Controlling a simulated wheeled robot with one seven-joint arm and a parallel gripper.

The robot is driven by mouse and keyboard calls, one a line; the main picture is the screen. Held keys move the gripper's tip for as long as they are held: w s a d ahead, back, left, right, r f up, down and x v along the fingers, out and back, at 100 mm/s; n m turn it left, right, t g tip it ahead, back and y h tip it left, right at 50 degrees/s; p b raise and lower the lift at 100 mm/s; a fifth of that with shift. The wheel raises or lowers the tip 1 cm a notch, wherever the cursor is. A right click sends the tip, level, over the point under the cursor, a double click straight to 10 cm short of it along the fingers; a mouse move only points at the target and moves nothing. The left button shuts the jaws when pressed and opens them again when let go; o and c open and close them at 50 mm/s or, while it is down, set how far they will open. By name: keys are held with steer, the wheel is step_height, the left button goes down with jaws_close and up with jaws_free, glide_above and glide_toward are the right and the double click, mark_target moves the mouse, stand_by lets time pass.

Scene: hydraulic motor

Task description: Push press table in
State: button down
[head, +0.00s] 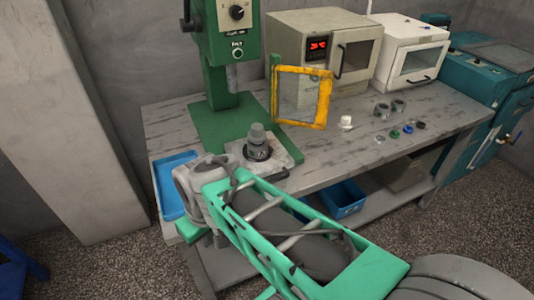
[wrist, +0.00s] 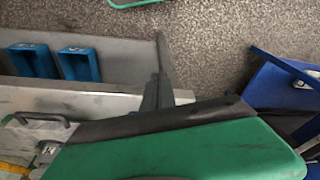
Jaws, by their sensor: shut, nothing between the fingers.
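The press table is a light grey plate (head: 288,156) at the front of the green press (head: 228,120) in the head view. It sticks out past the press base towards the bench front. A dark grey cylindrical motor part (head: 257,146) stands upright on it. A dark handle is on the plate's front edge; a handle (wrist: 40,121) on a light plate also shows at the left of the wrist view. My arm crosses the front of the head view, its grey joint left of the plate. I cannot make out my gripper's fingers in either view.
A yellow-framed guard (head: 325,99) stands open right of the press. Small parts lie on the right of the bench (head: 440,109), before two ovens. A blue tray (head: 171,186) is at the left. Blue bins (wrist: 80,65) sit below. A blue stool (wrist: 270,95) stands on the floor.

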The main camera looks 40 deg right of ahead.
step_height(320, 180, up, 6)
steer(key=w+d+n+p, duration=0.1)
steer(key=w+d+p, duration=0.1)
steer(key=p, duration=0.2)
steer(key=n+t+y, duration=0.2)
steer(key=n+t, duration=0.3)
steer(key=n, duration=0.6)
glide_toward(267, 174)
step_height(267, 174, up, 3)
steer(key=s+a, duration=0.2)
steer(key=shift+n, duration=0.3)
steer(key=x, duration=1)
steer(key=shift+s+d+f, duration=0.1)
